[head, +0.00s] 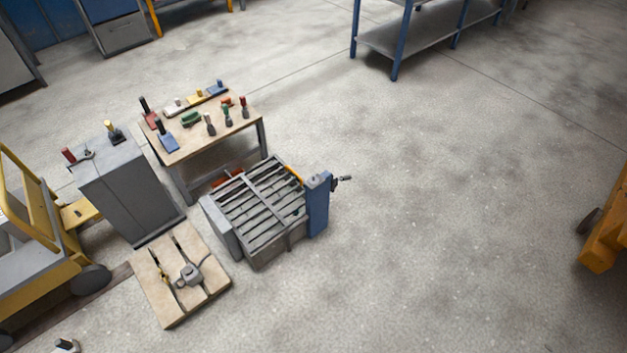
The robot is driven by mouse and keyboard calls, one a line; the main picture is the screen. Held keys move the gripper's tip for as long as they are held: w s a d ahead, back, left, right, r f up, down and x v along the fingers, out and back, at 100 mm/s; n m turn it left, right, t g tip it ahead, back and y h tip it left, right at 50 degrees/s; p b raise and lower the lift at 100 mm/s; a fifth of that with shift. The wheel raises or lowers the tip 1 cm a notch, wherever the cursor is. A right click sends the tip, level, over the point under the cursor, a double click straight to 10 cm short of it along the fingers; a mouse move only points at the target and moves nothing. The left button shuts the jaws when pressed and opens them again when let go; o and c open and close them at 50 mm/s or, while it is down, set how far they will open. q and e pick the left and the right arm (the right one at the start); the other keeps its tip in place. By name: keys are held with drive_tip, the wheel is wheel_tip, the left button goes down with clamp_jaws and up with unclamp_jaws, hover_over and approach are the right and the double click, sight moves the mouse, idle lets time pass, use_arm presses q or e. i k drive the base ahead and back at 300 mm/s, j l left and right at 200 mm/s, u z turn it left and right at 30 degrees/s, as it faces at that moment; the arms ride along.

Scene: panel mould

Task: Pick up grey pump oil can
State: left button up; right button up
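A small grey object with a rounded body and thin projecting parts (190,274) sits on a low wooden board with dark slots (172,303) at the lower left. It may be the grey pump oil can, but it is too small to be sure. A smaller grey item (88,154) lies on top of a grey cabinet (125,190), beside a red-topped item (69,155) and a yellow and black item (114,131).
A wooden-topped bench (185,151) holds several tools. A slatted metal mould (262,212) with a blue end block (318,203) stands beside the board. A yellow cart (35,245) is at left, a blue-legged shelf (420,38) at the back. The right floor is mostly clear.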

sight(191, 273)
drive_tip(key=u, duration=1.35)
